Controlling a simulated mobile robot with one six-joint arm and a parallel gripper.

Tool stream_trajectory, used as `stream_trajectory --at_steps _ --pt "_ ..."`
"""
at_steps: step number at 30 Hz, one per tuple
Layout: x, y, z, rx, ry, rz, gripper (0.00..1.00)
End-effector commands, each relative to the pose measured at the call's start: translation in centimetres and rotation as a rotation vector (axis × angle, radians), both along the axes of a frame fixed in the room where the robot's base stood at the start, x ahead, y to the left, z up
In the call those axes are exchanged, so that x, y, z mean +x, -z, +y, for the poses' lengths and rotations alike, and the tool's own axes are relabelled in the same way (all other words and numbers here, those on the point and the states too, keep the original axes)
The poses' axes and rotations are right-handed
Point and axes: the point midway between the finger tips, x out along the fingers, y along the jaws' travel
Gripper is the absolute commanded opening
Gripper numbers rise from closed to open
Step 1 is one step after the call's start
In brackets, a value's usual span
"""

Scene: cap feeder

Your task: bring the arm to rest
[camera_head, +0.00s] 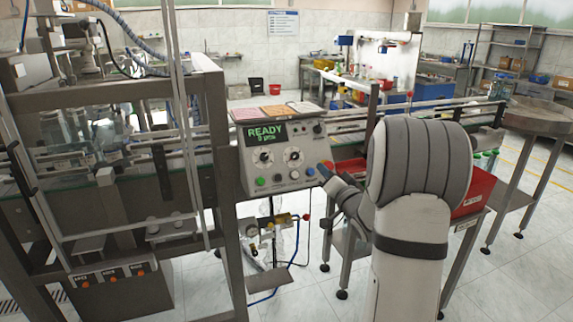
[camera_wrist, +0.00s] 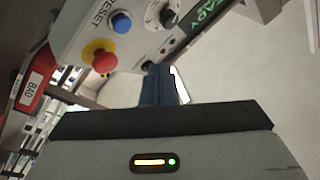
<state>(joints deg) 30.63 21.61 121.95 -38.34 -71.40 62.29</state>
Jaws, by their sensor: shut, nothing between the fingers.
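My gripper (camera_head: 326,172) is at the right end of the control box (camera_head: 244,168), its fingers close to the panel's lower right corner. In the wrist view my gripper (camera_wrist: 163,82) has its dark blue fingers together, with nothing between them. The fingertips are near the panel edge; I cannot tell whether they touch it. My white and grey arm covers the middle right of the head view. The box screen (camera_head: 267,134) shows green READY text. The wrist view shows a blue button (camera_wrist: 121,22) by the word RESET and a red mushroom button (camera_wrist: 103,61) on yellow.
A red bin (camera_head: 474,190) stands partly behind my arm; the wrist view shows a BAD label (camera_wrist: 37,85) on red. A metal frame (camera_head: 226,215) rises left of the box. A round steel table (camera_head: 540,117) stands at the right. Floor shows at the lower right.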

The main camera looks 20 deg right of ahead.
Motion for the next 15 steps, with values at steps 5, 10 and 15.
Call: stream_trajectory --at_steps 5,10,15 --pt "0.0 -0.2 0.3 -0.016 0.012 0.017 0.00" --pt "-0.2 -0.7 1.9 -0.120 0.100 0.150 0.00" --pt "-2.6 -0.5 4.4 -0.271 0.196 0.388 0.00"
